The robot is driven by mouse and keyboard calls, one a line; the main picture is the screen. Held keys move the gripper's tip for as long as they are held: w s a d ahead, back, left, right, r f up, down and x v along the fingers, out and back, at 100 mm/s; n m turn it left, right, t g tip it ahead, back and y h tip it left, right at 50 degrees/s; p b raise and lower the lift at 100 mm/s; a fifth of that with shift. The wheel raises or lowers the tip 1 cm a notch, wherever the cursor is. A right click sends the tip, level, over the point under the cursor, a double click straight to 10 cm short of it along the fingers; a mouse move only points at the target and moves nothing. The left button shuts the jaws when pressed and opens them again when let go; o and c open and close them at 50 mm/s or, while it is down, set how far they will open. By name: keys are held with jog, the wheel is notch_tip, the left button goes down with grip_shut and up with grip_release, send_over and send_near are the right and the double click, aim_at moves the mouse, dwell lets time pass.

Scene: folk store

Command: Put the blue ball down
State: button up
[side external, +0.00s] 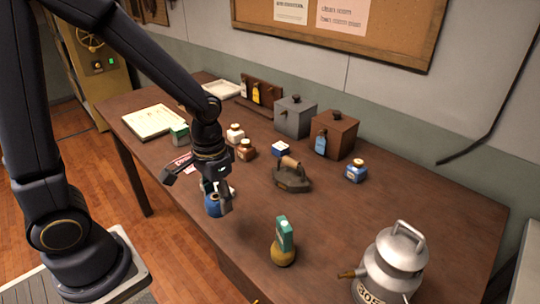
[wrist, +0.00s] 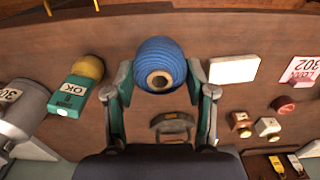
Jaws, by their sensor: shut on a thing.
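The blue ball (side external: 212,207) hangs at my gripper near the table's front edge in the side view. It also shows in the wrist view (wrist: 152,58), with a ribbed blue surface and a brown-rimmed dark hole facing the camera. My gripper (wrist: 160,78) has one finger on each side of the ball and is shut on it. In the side view my gripper (side external: 216,192) points down, and its fingers partly cover the ball. Whether the ball's underside touches the table (side external: 330,230) is hard to tell.
An old iron (side external: 292,176) stands to the right of my gripper. Small bottles (side external: 246,150) stand behind my gripper. A white flat item (wrist: 233,69) lies beside the ball.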

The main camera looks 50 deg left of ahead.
jog(key=w+f, duration=0.6)
jog(key=shift+w+d, duration=0.1)
jog(key=shift+d, duration=0.05)
jog(key=shift+w+f, duration=0.15)
jog(key=shift+f, duration=0.8)
jog(key=shift+w+f, duration=0.15)
jog(key=shift+f, duration=0.8)
jog(key=shift+f, duration=0.1)
jog(key=o, duration=0.9)
jog(key=shift+o, duration=0.2)
notch_tip(320, 180, up, 12)
jog(key=s+a+r+t, duration=0.2)
jog(key=s+r+t, duration=0.3)
jog(key=s+r, duration=0.8)
jog(key=shift+s+r+t, duration=0.25)
jog(key=shift+r+t, duration=0.05)
jog(key=shift+r, duration=0.25)
